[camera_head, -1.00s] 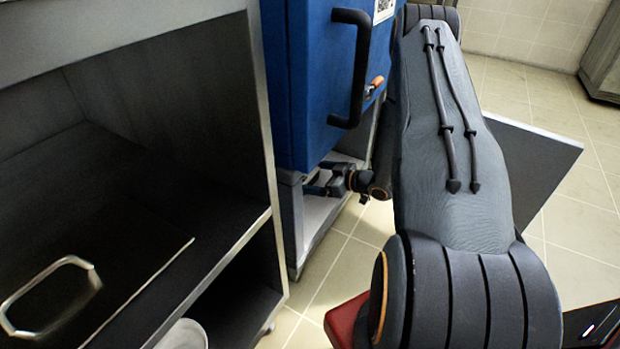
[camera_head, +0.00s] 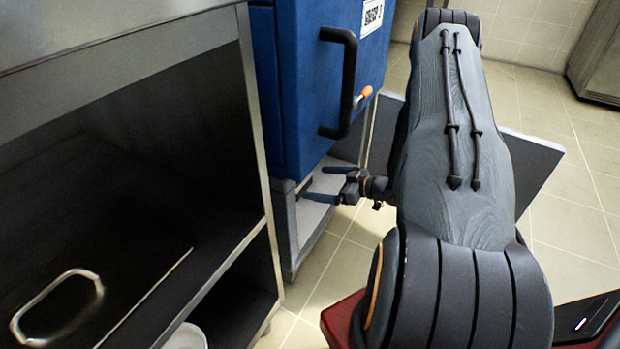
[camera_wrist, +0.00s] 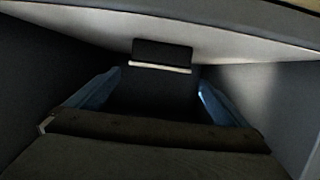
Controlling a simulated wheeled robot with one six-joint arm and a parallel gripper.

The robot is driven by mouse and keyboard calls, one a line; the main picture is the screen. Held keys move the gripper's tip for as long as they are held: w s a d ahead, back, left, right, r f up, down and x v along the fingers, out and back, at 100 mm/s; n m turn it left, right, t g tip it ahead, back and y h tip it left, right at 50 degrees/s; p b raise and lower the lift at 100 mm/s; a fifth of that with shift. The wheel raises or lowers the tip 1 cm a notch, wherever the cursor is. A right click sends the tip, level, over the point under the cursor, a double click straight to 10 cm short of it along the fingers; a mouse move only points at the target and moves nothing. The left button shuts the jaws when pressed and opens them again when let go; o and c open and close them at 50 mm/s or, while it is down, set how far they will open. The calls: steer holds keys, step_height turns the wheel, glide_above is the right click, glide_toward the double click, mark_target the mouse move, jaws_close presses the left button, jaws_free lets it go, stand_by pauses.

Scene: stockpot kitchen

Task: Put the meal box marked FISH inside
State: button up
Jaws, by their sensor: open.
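No box with a readable FISH marking shows in either view. A blue cabinet (camera_head: 305,85) with a black bar handle, an orange-tipped lever and a white label stands in the middle of the head view; its door looks shut. My gripper (camera_head: 318,183) is low in front of the pale open bay under the cabinet, fingers spread and nothing seen between them. In the wrist view, the open fingers (camera_wrist: 160,80) point into a dark enclosed space. A small dark block (camera_wrist: 162,54) with a pale lower edge lies beyond them; I cannot tell what it is.
A grey metal shelf unit (camera_head: 258,130) stands at left, close to the cabinet. On it lies a dark flat item with a metal loop handle (camera_head: 60,290). A white round container (camera_head: 186,337) shows below. A grey panel (camera_head: 520,160) stands behind my arm. Tiled floor lies open at right.

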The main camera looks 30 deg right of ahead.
steer(key=p+v, duration=0.1)
steer(key=v, duration=0.3)
steer(key=shift+s+d+r, duration=0.15)
steer(key=shift+s, duration=0.05)
steer(key=shift+s+d, duration=0.1)
steer(key=shift+s, duration=0.1)
